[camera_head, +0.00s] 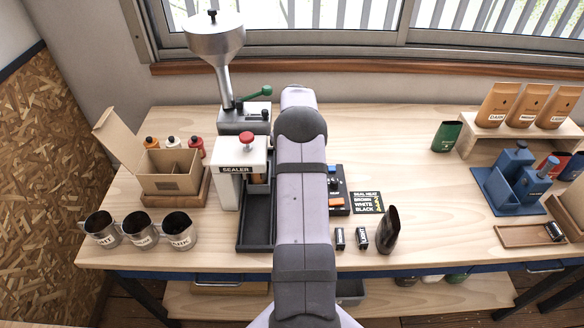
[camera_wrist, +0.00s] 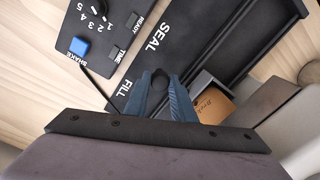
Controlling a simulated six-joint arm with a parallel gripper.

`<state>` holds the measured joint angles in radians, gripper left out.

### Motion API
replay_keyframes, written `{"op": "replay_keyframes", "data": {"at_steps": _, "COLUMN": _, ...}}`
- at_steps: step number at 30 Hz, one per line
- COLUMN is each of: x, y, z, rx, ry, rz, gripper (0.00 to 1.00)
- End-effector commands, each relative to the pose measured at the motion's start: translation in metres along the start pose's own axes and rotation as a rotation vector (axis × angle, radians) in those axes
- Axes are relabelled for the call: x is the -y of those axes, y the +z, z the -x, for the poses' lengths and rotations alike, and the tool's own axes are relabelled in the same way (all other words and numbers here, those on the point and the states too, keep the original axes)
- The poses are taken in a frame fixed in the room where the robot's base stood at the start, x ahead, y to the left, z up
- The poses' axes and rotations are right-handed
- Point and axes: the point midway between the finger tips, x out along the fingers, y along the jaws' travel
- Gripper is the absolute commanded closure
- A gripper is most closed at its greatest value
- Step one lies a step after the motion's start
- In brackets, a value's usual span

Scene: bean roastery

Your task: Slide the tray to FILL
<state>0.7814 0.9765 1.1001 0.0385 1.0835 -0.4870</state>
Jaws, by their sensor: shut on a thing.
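In the wrist view, a black slide base (camera_wrist: 190,45) carries the white words FILL and SEAL. My gripper (camera_wrist: 160,82) is shut on a small dark round knob (camera_wrist: 160,75), which lies nearer FILL than SEAL. To the right of the fingers is the dark tray (camera_wrist: 210,82), partly hidden by them, with a brown labelled bag (camera_wrist: 214,106) in it. Whether the tray sits fully at FILL cannot be told. In the head view the black base (camera_head: 257,232) shows left of my arm, which hides the gripper and knob.
The white sealer (camera_head: 228,185) stands against the base, with a grey hopper machine (camera_head: 215,45) behind. A control box (camera_head: 337,200) is on the right. Two small dark canisters (camera_head: 361,238) and a dark bag (camera_head: 388,232) stand near the front. Metal cups (camera_head: 140,228) stand at front left.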

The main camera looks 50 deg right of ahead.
Motion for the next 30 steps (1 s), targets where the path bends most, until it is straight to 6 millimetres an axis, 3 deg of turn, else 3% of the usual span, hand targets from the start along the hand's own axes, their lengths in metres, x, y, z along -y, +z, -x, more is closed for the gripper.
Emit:
{"op": "replay_keyframes", "data": {"at_steps": 6, "x": 0.000, "y": -0.001, "z": 0.001, "rx": -0.003, "ry": 0.000, "rz": 0.000, "gripper": 1.00}}
{"op": "replay_keyframes", "data": {"at_steps": 7, "x": 0.000, "y": -0.001, "z": 0.001, "rx": -0.003, "ry": 0.000, "rz": 0.000, "gripper": 0.70}}
{"op": "replay_keyframes", "data": {"at_steps": 9, "x": 0.000, "y": -0.001, "z": 0.001, "rx": -0.003, "ry": 0.000, "rz": 0.000, "gripper": 0.58}}
{"op": "replay_keyframes", "data": {"at_steps": 20, "x": 0.000, "y": -0.001, "z": 0.003, "rx": -0.003, "ry": 0.001, "rz": 0.000, "gripper": 0.58}}
{"op": "replay_keyframes", "data": {"at_steps": 30, "x": -0.001, "y": -0.001, "z": 0.041, "rx": -0.006, "ry": 0.002, "rz": 0.000, "gripper": 0.58}}
